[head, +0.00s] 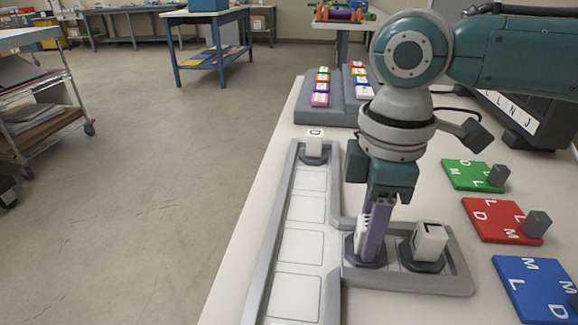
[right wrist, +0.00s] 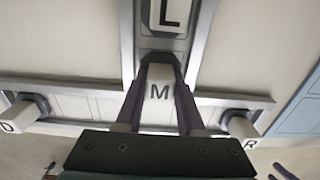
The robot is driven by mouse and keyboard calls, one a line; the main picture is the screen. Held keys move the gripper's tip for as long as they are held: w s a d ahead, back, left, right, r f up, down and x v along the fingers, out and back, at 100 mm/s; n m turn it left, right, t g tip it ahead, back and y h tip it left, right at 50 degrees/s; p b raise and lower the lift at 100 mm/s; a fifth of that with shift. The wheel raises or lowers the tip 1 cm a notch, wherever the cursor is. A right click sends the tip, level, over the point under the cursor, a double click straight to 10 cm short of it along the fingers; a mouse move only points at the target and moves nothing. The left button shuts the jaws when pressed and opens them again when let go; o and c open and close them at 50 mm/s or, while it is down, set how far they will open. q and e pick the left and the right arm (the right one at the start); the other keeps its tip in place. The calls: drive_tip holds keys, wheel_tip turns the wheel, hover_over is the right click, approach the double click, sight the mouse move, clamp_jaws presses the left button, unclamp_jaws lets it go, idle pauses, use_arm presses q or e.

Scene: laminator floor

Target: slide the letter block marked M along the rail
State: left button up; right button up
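The white block marked M (right wrist: 160,92) sits in the side branch of the grey rail (head: 259,265), close to its junction with the long track. My right gripper (right wrist: 162,68) has its two fingers down on either side of M, seemingly touching it. In the head view my right gripper (head: 371,245) stands over the branch and partly hides that block (head: 361,230). A block marked L (right wrist: 168,14) sits behind M in the branch; it also shows in the head view (head: 430,242).
Block D (head: 315,143) stands at the track's far end; block R (right wrist: 241,128) stands toward the other end. Green (head: 465,172), red (head: 488,222) and blue (head: 528,288) lettered boards lie right of the rail. The long track between D and R looks clear.

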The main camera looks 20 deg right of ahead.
clamp_jaws()
use_arm(q)
drive_tip(key=shift+r, duration=0.1)
idle(0.4)
